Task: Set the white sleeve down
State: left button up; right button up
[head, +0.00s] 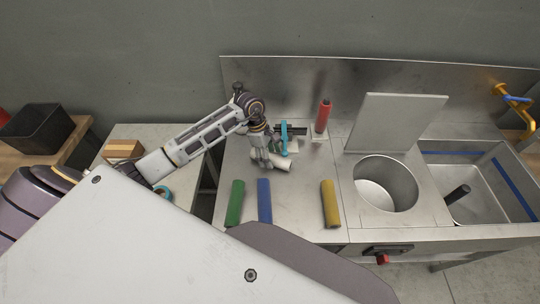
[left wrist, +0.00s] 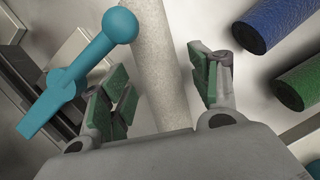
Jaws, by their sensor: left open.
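The white sleeve (head: 272,162) lies on its side on the steel counter (head: 295,205), behind the coloured sleeves. My left gripper (head: 268,160) is over it, pointing down. In the left wrist view the white sleeve (left wrist: 163,60) passes between the two green-padded fingers of my left gripper (left wrist: 165,95). The fingers are apart, with a gap on each side of the sleeve. The gripper hides part of the sleeve in the head view. My right gripper does not show.
A teal lever (head: 284,137) stands close by the gripper. Green (head: 235,203), blue (head: 264,201) and yellow (head: 329,204) sleeves lie in front. A red sleeve (head: 323,116) stands upright at the back. An open round well (head: 386,184) and a sink (head: 485,190) are to the right.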

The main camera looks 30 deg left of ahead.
pick_arm(q)
jog(key=b+v, duration=0.2)
jog(key=v, duration=0.9)
jog(key=shift+r, duration=0.25)
